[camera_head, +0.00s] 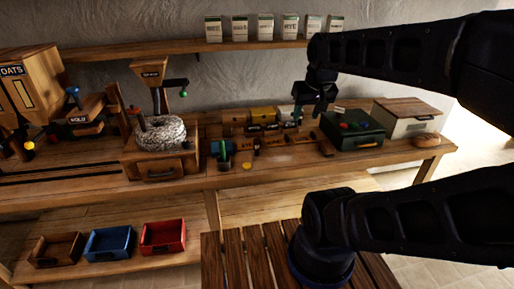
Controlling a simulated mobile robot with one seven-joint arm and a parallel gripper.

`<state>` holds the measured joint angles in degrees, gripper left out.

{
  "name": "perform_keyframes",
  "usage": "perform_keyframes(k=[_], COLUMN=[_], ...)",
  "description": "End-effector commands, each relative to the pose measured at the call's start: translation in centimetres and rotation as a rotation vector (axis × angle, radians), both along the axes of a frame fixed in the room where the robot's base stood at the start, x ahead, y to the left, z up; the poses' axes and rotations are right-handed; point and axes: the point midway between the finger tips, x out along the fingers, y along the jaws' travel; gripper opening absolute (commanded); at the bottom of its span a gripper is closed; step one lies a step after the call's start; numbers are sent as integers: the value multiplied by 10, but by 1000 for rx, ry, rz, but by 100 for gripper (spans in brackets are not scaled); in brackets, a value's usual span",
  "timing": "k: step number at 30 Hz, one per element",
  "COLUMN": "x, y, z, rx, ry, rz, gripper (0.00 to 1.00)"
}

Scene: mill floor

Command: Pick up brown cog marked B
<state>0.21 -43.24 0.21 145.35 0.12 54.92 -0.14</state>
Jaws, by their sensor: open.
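My gripper (302,117) hangs open over the back of the workbench, in front of small boxes near the wall. No letter B is readable at this size. A small brown piece (326,148) lies on the bench just below and right of my gripper, left of the green box; it may be the brown cog, but I cannot tell. Another small dark brown piece (257,146) stands further left, beside a wooden rack (290,138). My gripper is apart from both pieces. I see nothing clearly held between its fingers.
A millstone grinder (160,135) and green cup (221,155) stand left. The shelf (190,48) with paper packets runs above. Bench front is mostly clear.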

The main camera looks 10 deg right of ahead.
Motion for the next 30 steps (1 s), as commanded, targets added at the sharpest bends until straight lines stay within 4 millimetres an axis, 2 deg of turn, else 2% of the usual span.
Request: perform_keyframes(k=[22,26,30], x=[1,12,37], y=[0,1,5], z=[0,0,-3], rx=[-2,-20,-62], ry=[2,17,48], rz=[5,46,144], gripper=[47,47,47])
